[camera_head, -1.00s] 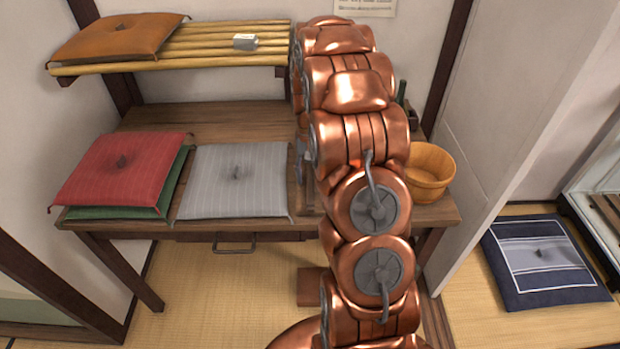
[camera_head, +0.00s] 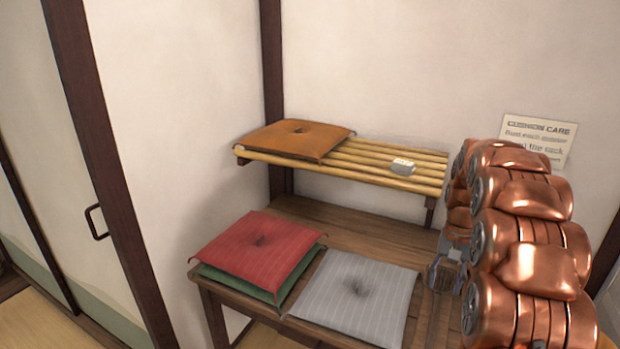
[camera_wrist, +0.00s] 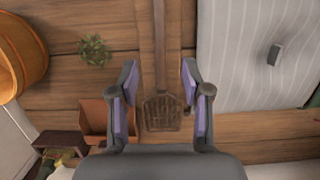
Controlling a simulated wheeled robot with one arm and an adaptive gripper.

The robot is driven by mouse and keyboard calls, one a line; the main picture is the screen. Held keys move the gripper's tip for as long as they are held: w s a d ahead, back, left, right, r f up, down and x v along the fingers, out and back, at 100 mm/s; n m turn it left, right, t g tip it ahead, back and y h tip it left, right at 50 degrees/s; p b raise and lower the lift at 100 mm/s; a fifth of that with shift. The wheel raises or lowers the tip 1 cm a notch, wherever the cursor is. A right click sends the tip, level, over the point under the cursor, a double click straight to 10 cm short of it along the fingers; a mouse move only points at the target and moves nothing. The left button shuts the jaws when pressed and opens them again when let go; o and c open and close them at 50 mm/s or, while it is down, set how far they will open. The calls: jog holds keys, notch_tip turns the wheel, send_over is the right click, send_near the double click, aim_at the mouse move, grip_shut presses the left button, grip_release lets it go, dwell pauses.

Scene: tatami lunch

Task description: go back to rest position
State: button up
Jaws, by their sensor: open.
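My copper arm comes in at the right of the head view. My gripper (camera_head: 447,272) hangs low beside the right edge of the grey striped cushion (camera_head: 355,297), partly hidden by the arm. In the wrist view my gripper (camera_wrist: 159,72) is open, with its purple-padded fingers apart and nothing held. A dark wooden tool with a long handle and a flat, wide end (camera_wrist: 162,112) shows between and beyond the fingers, over the wooden table (camera_wrist: 225,128). I cannot tell how far below the fingers it is.
A red cushion (camera_head: 255,245) lies on a green one (camera_head: 240,285) on the table. An orange cushion (camera_head: 297,140) and a small pale block (camera_head: 402,167) are on the slatted rack (camera_head: 375,160). The wrist view shows a wooden tub (camera_wrist: 20,55) and small plant (camera_wrist: 94,49).

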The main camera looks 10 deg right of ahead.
jog(key=s+a+r+n+p, duration=0.2)
jog(key=s+a+r, duration=0.35)
jog(key=a, duration=0.45)
jog(key=s+a+r+n+p, duration=0.1)
jog(key=s+a, duration=0.4)
jog(key=s, duration=0.3)
jog(key=s+a+r+n+h+p, duration=0.1)
jog(key=s+a, duration=0.3)
jog(key=s, duration=0.4)
jog(key=s+a+r+n+p, duration=0.2)
jog(key=s+a, duration=0.3)
jog(key=s, duration=0.4)
jog(key=shift+a+r+n+p, duration=0.35)
jog(key=shift+r+n, duration=0.15)
jog(key=shift+n, duration=0.2)
jog(key=shift+c, duration=0.3)
